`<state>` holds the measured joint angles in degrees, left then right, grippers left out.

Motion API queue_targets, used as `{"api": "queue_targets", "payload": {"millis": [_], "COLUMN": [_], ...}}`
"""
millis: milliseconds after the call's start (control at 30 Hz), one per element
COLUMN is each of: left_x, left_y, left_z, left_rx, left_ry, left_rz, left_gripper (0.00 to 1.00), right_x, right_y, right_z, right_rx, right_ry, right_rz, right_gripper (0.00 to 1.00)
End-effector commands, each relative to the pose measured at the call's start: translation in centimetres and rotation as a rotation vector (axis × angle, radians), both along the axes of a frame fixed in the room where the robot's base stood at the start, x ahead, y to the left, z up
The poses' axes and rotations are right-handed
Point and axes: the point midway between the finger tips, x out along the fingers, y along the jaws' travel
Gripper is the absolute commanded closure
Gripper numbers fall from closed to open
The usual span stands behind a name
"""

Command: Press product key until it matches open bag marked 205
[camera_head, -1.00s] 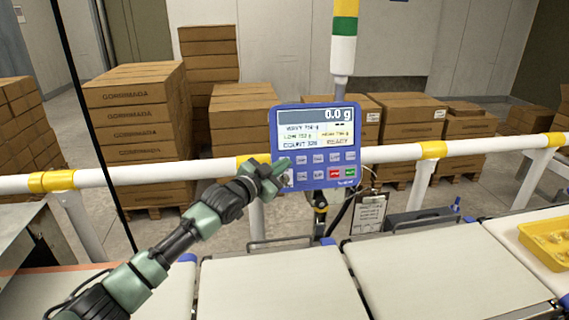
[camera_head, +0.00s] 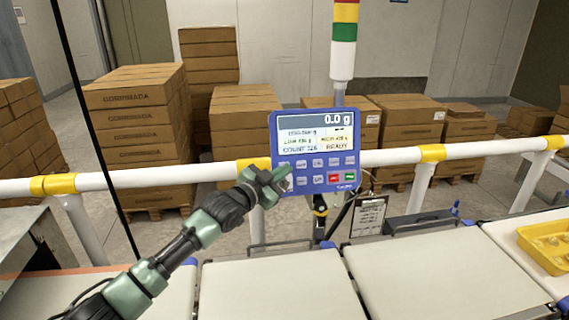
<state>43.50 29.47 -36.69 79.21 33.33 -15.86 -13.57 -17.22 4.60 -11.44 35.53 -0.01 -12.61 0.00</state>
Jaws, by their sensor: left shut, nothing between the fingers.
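The blue checkweigher panel (camera_head: 317,188) stands on a post behind the belt. Its screen (camera_head: 311,130) reads 0.0 g on top, with smaller blurred lines below, among them a count of about 326 and READY. Two rows of keys sit under the screen, with a red key (camera_head: 334,178) and a green key (camera_head: 350,177) at lower right. My left gripper (camera_head: 284,176) is shut and empty, its tips at the panel's lower left keys. It hides the leftmost keys; I cannot tell whether it touches one. No bag marked 205 is visible. My right gripper is not in view.
A white rail (camera_head: 215,172) with yellow bands runs behind the belts (camera_head: 275,285). A clipboard (camera_head: 368,216) hangs right of the post. A yellow tray (camera_head: 548,240) sits at the right. A signal tower (camera_head: 343,55) rises above the panel. Carton stacks (camera_head: 137,130) stand behind.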

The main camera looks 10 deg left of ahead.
Motion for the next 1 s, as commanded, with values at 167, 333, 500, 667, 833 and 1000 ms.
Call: {"api": "queue_targets", "payload": {"millis": [167, 333, 500, 667, 833, 1000], "left_x": [-0.1, -0.2, -1.4, -2.8, -4.1, -4.6], "left_y": [0.0, -0.1, -0.7, -1.2, -1.7, -1.9], "left_z": [0.0, 0.1, 0.8, 1.3, 1.5, 1.4], "left_rx": [0.001, 0.000, -0.001, -0.003, -0.002, 0.000], "left_ry": [-0.001, 0.000, 0.002, 0.001, 0.001, 0.000], "left_rz": [0.001, 0.000, -0.003, -0.001, -0.001, 0.000], "left_gripper": [1.00, 1.00, 1.00, 1.00, 1.00, 1.00], "right_x": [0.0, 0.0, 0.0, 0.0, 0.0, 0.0], "right_y": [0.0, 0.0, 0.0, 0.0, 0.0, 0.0], "right_z": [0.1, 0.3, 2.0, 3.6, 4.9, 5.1], "right_rx": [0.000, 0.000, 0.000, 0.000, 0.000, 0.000], "right_ry": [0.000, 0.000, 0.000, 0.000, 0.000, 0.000], "right_rz": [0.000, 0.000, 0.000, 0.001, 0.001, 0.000], "right_gripper": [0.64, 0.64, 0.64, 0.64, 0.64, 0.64]}}
